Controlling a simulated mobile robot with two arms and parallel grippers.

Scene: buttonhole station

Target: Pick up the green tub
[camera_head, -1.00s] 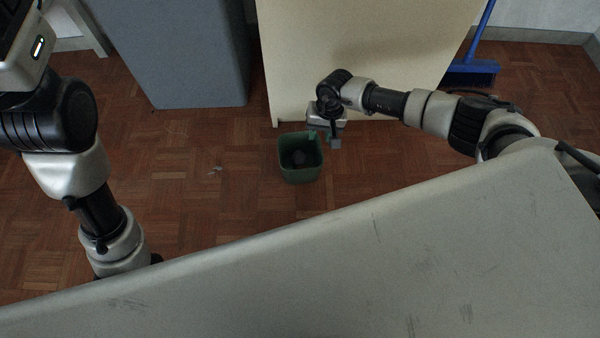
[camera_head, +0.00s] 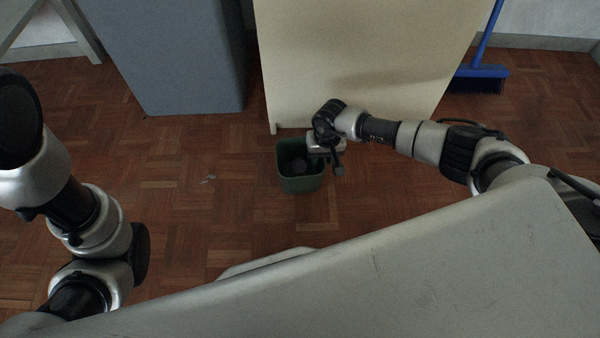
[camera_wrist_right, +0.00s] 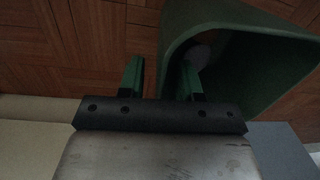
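The green tub (camera_head: 301,184) stands upright on the floor, open at the top, with something dark and rounded inside. My right gripper (camera_head: 329,160) is at its right rim in the head view. In the right wrist view the tub (camera_wrist_right: 262,75) fills the upper right. The right gripper (camera_wrist_right: 161,72) is open there. One finger is over the inside of the tub and the other is outside, with the tub's near wall edge between them. I cannot tell whether either finger touches the wall. My left arm shows at the left of the head view, but its gripper is out of sight.
A cream cabinet or panel (camera_head: 360,60) stands just behind the tub, with a grey-blue block (camera_head: 165,55) to its left. A blue broom (camera_head: 480,75) stands at the right. A pale, scuffed surface (camera_head: 400,270) crosses the foreground. The parquet left of the tub is mostly clear.

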